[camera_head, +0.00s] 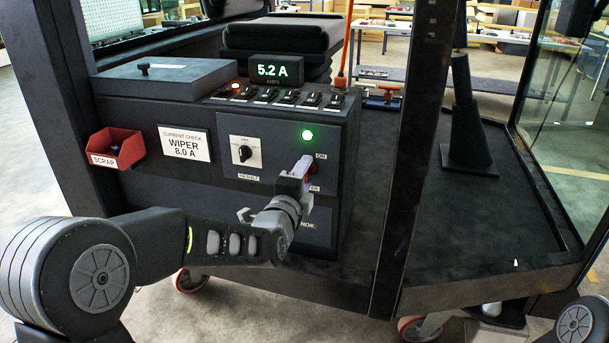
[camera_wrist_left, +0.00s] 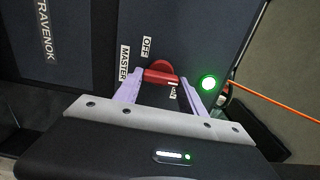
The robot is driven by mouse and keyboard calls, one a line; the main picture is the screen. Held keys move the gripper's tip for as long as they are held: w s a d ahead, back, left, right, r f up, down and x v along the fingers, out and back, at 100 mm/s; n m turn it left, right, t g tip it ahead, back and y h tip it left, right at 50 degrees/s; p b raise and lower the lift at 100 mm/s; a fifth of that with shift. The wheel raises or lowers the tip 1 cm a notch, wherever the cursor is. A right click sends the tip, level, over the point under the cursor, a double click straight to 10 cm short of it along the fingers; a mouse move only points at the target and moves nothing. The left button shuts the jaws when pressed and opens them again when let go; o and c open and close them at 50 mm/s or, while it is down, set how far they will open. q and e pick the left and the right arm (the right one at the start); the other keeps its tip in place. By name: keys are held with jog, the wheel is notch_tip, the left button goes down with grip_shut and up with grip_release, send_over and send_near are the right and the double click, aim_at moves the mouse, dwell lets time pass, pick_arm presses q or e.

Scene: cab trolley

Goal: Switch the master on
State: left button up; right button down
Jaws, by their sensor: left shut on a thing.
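The master switch is a red knob (camera_wrist_left: 162,72) on the dark front panel (camera_head: 335,215) of the cab console. In the left wrist view it sits between labels reading OFF (camera_wrist_left: 146,47) and MASTER (camera_wrist_left: 124,62), with another label partly hidden by it. My left gripper (camera_head: 298,172) reaches the panel and is shut on the knob, with its pale fingers on either side (camera_wrist_left: 160,88). In the head view the gripper hides most of the knob. A green lamp (camera_head: 307,135) above the switch is lit; it also glows in the left wrist view (camera_wrist_left: 208,82). My right gripper is not in view.
A lit display (camera_head: 277,70) reads 5.2 A above a row of rocker switches (camera_head: 290,98). Left of the gripper are a rotary selector (camera_head: 243,153), a WIPER 8.0 A card (camera_head: 184,144) and a red SCRAP bin (camera_head: 117,147). A dark cab pillar (camera_head: 412,150) stands to the right.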

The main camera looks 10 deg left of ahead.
pick_arm(q)
jog(key=o, duration=1.4)
jog(key=shift+c, duration=0.2)
jog(key=s, duration=0.7)
jog(key=shift+s+a, duration=0.2)
jog(key=shift+s, duration=0.2)
